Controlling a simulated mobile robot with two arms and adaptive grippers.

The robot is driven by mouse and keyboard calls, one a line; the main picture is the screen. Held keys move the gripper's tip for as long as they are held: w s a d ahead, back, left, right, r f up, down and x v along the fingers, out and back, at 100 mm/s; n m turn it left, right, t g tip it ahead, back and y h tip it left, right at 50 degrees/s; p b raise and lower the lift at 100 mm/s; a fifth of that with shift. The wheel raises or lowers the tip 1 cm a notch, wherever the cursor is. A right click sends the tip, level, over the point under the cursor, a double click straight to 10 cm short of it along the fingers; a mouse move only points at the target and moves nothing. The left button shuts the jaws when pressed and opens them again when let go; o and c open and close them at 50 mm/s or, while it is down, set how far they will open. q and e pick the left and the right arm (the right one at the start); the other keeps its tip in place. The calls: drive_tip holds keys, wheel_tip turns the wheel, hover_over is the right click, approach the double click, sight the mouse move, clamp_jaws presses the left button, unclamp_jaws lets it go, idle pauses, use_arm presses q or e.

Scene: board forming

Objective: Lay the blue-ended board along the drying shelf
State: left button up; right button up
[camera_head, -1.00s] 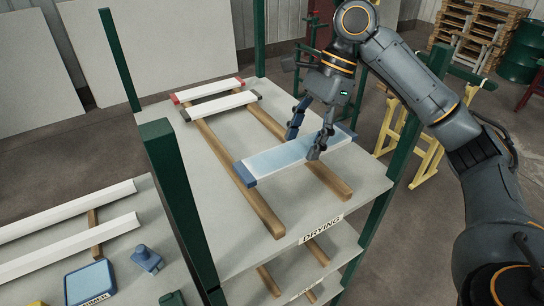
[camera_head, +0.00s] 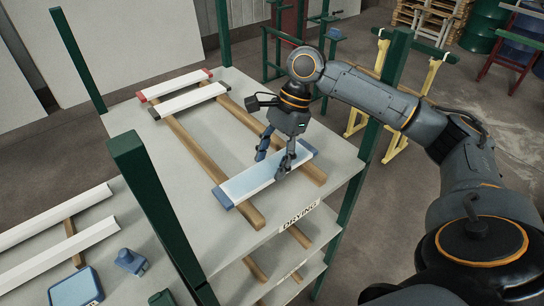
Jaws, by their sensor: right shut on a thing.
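The blue-ended board (camera_head: 245,183) is white with blue end caps. It spans the two wooden rails of the drying shelf (camera_head: 200,143), near the rails' front ends by the DRYING label (camera_head: 301,216). Whether it touches the rails or hangs just above them, I cannot tell. My right gripper (camera_head: 272,164) points down and is shut on the board, right of its middle, hiding part of it. My left gripper is out of view.
A red-ended board (camera_head: 174,84) and a dark-ended board (camera_head: 190,101) lie across the rails' far ends. Green posts (camera_head: 160,200) stand at the shelf corners. Bare rail lies between the boards. A side table (camera_head: 95,258) at lower left holds white boards and a blue-topped block.

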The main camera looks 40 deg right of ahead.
drive_tip(key=shift+s, duration=0.1)
drive_tip(key=o, duration=0.8)
drive_tip(key=shift+f, duration=0.1)
drive_tip(key=o, duration=0.5)
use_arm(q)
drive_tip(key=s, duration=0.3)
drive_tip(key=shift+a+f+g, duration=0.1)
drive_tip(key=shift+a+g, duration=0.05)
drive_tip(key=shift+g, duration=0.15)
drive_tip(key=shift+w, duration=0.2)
